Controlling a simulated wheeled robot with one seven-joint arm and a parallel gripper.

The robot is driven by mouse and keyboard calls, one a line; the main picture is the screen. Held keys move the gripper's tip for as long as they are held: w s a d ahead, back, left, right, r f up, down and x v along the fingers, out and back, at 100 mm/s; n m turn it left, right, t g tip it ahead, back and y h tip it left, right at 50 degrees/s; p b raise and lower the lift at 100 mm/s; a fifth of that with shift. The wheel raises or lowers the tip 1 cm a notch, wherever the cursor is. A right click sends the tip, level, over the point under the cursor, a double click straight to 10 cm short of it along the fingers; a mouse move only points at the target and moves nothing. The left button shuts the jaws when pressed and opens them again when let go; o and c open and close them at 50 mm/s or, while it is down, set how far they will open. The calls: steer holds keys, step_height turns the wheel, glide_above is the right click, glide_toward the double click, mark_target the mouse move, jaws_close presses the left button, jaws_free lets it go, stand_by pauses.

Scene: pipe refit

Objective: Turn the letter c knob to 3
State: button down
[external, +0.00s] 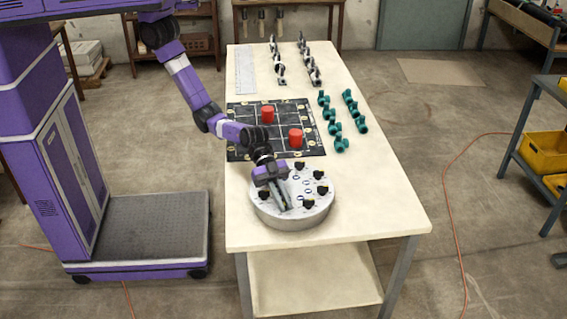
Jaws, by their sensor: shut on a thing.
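A round grey-white panel (278,224) with several black knobs stands near the front of the table. The knobs have small yellow marks; one black knob (322,190) is at its right and another (308,203) at its front right. The letters and numbers are too small to read, so I cannot tell which knob is c or where it points. My gripper (286,207) reaches down over the front middle of the panel. It is shut on a knob that its fingers mostly hide.
Behind the panel lies a black gridded board (282,118) with two red cylinders (267,114) (295,137). Teal pipe fittings (340,144) stand to its right, and grey fittings (314,74) farther back. The table's (378,205) right front is clear.

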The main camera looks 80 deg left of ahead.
steer(key=shift+f, duration=0.1)
steer(key=c, duration=1.5)
jaws_free()
steer(key=shift+a, duration=0.1)
steer(key=shift+v, duration=3.8)
